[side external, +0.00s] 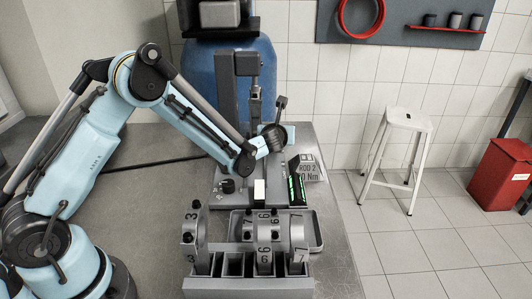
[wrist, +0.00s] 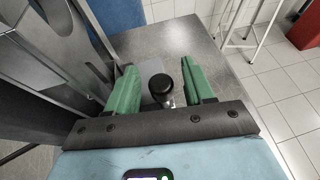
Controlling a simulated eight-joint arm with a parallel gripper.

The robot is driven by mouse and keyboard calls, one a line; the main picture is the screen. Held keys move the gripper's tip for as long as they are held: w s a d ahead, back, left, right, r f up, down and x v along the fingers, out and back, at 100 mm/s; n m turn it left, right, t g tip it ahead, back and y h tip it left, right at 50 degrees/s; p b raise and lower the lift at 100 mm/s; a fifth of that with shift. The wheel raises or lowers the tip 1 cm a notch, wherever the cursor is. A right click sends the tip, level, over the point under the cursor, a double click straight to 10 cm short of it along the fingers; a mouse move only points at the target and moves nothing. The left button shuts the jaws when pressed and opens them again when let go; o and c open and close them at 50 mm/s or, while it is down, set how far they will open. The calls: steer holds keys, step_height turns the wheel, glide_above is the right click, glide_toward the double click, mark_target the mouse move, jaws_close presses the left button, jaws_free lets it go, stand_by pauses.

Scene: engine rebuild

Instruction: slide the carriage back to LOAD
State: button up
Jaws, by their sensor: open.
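In the wrist view my gripper (wrist: 161,68) is open, with a green finger on each side of a black round knob (wrist: 165,84) on a short metal stem. The knob sits between the fingers, and I see a gap on both sides. In the side view my gripper (side external: 272,139) is just right of the grey press column (side external: 228,95), and its fingers are hard to make out. A dark-tipped lever (side external: 281,104) rises behind it. The press base (side external: 222,199) carries a white block (side external: 259,190) and a small black knob (side external: 227,186). I cannot tell which part is the carriage, nor any LOAD mark.
A rack (side external: 232,287) holding numbered rings stands in front, with a grey tray (side external: 318,236) behind it. A black device with green lights (side external: 296,185) and a "ROD 2" card (side external: 310,168) are at right. A blue barrel (side external: 200,75) stands behind. The left bench is mostly clear.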

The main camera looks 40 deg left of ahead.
jaws_close()
steer(key=shift+s+d, duration=2.85)
jaws_free()
